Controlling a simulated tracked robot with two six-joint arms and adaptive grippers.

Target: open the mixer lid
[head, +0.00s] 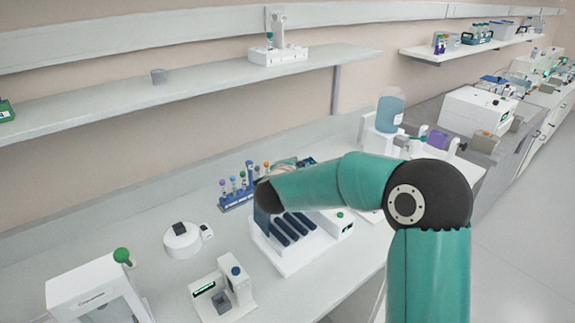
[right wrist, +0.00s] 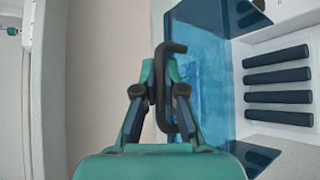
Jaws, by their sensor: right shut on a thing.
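The mixer (head: 285,262) is a white box on the bench with several dark rollers (head: 292,228); the rollers also show uncovered at the right of the right wrist view (right wrist: 278,77). Its see-through blue lid (right wrist: 207,70) stands raised beside the rollers in that view. The lid's dark hooked handle (right wrist: 168,60) lies between the fingers of my right gripper (right wrist: 162,92), which is shut on it. In the head view my right arm covers the gripper and most of the lid. My left gripper is in neither view.
A blue rack of tubes (head: 237,198) stands behind the mixer. A round white device (head: 183,243), a small white instrument (head: 222,290) and a balance-like box (head: 95,290) stand to the left.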

